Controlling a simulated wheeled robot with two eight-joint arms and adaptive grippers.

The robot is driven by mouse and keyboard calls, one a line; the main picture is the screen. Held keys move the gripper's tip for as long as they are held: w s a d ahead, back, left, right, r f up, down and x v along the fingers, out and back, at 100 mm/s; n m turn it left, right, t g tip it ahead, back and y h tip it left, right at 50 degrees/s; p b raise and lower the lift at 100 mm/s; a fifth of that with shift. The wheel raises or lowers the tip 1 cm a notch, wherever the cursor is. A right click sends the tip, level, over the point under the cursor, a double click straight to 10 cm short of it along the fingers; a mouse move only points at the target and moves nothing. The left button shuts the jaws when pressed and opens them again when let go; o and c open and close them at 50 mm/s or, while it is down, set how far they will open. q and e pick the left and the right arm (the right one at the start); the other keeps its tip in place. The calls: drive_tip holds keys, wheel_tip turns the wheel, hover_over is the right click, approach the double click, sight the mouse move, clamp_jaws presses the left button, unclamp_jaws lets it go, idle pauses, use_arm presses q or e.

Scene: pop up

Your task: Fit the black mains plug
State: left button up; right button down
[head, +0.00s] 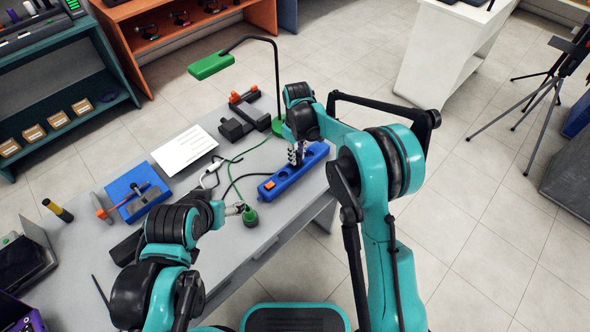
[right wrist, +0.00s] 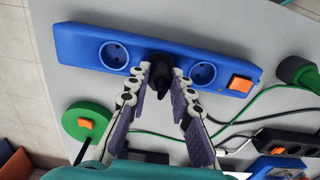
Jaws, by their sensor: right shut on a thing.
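The blue power strip (head: 272,190) lies on the grey table. In the right wrist view, the strip (right wrist: 75,42) shows two bare round sockets and an orange switch (right wrist: 240,83). The black plug (right wrist: 160,78) sits between those sockets, over the strip's middle, and hides what is beneath it; I cannot tell how deep it sits. My right gripper (right wrist: 162,82) is shut on the plug, one finger on each side. It also shows above the strip in the head view (head: 296,155). My left gripper (head: 238,209) is beside a green round piece (head: 250,217); its finger gap is unclear.
A green desk lamp (head: 211,65) stands behind the strip, its base (right wrist: 87,120) close by. Black and green cables cross the table. A white sheet (head: 184,149) and a blue tray (head: 137,190) lie to the left. Dark blocks (head: 240,122) sit at the back.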

drive_tip(key=shift+f, duration=0.2)
drive_tip(key=c, duration=1.3)
unclamp_jaws()
drive_tip(key=shift+o, duration=0.2)
wheel_tip(320, 180, up, 12)
